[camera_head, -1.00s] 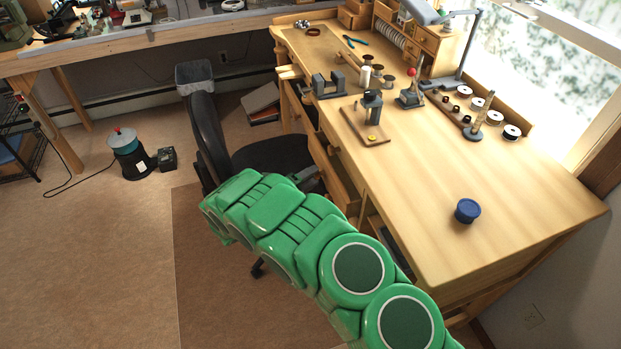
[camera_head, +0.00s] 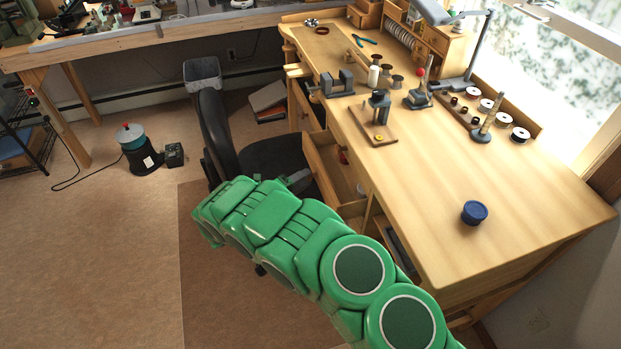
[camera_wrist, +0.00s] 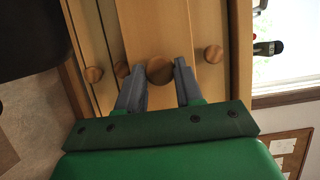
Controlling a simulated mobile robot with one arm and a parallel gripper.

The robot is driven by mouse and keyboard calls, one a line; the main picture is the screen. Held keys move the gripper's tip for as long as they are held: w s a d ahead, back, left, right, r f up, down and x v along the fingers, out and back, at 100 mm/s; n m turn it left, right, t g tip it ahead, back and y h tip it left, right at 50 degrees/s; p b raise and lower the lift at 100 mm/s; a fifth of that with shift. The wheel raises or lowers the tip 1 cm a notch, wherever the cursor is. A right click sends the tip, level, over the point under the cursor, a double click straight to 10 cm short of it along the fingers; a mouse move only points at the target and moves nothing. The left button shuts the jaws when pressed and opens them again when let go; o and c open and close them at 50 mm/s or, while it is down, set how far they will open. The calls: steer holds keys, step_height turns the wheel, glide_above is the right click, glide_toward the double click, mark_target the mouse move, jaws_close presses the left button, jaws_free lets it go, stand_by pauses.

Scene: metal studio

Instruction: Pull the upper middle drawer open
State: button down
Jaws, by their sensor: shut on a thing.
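The upper middle drawer (camera_head: 317,164) is a light wooden drawer under the desktop. In the head view it stands pulled out toward the chair, with its inside partly visible and a small red item in it. In the wrist view its wooden front (camera_wrist: 153,30) fills the middle, with a round wooden knob (camera_wrist: 160,71). My gripper (camera_wrist: 160,78) is shut on this knob, one grey finger on each side. In the head view my gripper (camera_head: 299,180) is small and partly hidden at the end of my green arm, close to the drawer front.
The wooden desk (camera_head: 450,180) carries a blue jar (camera_head: 474,212), spools and hand tools. A black chair (camera_head: 215,135) stands close to the left of the drawer and my arm. Other knobs (camera_wrist: 93,75) show beside the held one. Open floor (camera_head: 90,250) lies to the left.

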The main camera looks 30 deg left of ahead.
steer(key=shift+f, duration=0.1)
steer(key=c, duration=0.7)
jaws_free()
steer(key=shift+c, duration=0.2)
steer(key=v, duration=0.7)
steer(key=shift+s, duration=0.35)
steer(key=shift+a, duration=0.1)
